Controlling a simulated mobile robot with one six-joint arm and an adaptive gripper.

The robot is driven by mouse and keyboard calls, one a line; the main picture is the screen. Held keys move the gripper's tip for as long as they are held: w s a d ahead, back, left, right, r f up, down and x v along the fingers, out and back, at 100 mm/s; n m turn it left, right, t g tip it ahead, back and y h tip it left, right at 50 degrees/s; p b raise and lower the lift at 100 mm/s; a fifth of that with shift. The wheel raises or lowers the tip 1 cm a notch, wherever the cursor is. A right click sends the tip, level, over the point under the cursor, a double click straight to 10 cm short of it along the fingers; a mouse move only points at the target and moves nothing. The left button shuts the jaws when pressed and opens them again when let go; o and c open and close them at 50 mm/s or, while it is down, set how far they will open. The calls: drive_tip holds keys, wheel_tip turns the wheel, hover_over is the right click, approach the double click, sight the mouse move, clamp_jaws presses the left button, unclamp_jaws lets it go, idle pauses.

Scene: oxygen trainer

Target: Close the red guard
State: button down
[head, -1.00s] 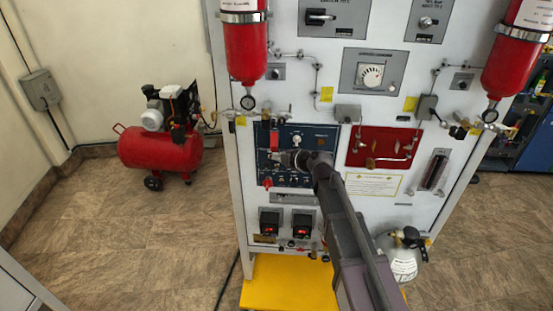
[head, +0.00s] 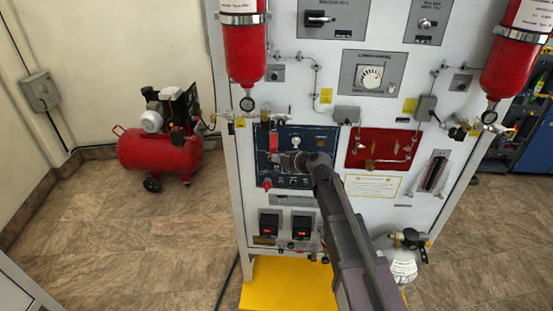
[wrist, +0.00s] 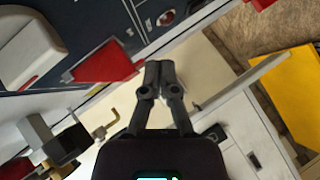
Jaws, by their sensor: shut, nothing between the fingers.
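The blue panel (head: 318,135) is on the left of the white cabinet front. It carries an upright red piece (head: 274,142), which looks like the red guard, and a smaller red piece (head: 266,184) lower down. My gripper (head: 291,160) is in front of this panel, right of both red pieces, its tips hard to make out. In the wrist view my gripper (wrist: 159,68) has its fingers together and empty. A red flap (wrist: 105,64) stands left of the fingertips, apart from them in the picture. I cannot tell which red piece it is.
A red panel (head: 384,149) with a metal pipe is to the right. Two small boxes with red displays (head: 301,228) are below. Red cylinders (head: 245,50) hang higher up. A red compressor (head: 160,150) stands on the floor at left.

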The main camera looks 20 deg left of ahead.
drive_tip(key=shift+r, duration=0.15)
drive_tip(key=shift+r+p, duration=0.65)
drive_tip(key=shift+p, duration=0.1)
drive_tip(key=shift+w, duration=0.15)
drive_tip(key=s+d, duration=0.8)
drive_tip(key=d, duration=0.2)
drive_tip(key=shift+s+r, duration=0.25)
drive_tip(key=shift+s, duration=0.15)
drive_tip(key=shift+d, duration=0.15)
